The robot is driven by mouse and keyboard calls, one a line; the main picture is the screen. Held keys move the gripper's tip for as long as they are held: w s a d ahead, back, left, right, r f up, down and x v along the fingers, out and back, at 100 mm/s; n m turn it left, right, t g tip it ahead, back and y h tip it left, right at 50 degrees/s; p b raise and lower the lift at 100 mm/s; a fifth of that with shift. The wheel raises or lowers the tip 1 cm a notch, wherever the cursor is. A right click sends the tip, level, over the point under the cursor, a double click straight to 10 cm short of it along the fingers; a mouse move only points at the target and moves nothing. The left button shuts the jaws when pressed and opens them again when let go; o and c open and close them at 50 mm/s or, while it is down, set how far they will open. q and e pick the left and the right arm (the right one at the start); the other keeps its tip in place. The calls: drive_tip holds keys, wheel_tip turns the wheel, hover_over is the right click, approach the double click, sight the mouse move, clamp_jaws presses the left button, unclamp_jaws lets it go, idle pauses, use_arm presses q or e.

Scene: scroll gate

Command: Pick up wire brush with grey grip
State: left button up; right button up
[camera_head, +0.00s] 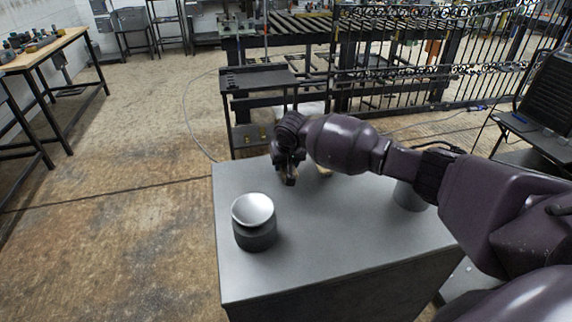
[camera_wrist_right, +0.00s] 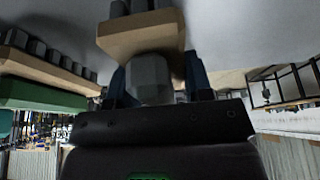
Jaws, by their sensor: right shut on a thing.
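In the right wrist view, a wire brush with a grey grip (camera_wrist_right: 150,80) has a tan wooden block (camera_wrist_right: 140,34) and dark grey bristles at the top. My right gripper (camera_head: 287,172) is shut on it, with a finger on each side of the grey grip. In the head view the gripper is over the far left part of the grey table (camera_head: 330,240), and a little tan of the brush shows beneath it. I cannot tell whether the brush touches the table. My left gripper is not in view.
A second brush with a tan block and green part (camera_wrist_right: 40,95) is at the left of the wrist view. A dark round container with a pale bowl-shaped top (camera_head: 254,222) stands at the table's front left. A grey cylinder (camera_head: 408,196) is partly hidden behind my right arm.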

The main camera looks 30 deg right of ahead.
wheel_tip(320, 180, up, 20)
drive_tip(key=p, duration=0.2)
drive_tip(key=shift+f+p, duration=0.15)
drive_tip(key=shift+p, duration=0.2)
drive_tip(key=o, duration=0.4)
drive_tip(key=shift+c, duration=1.3)
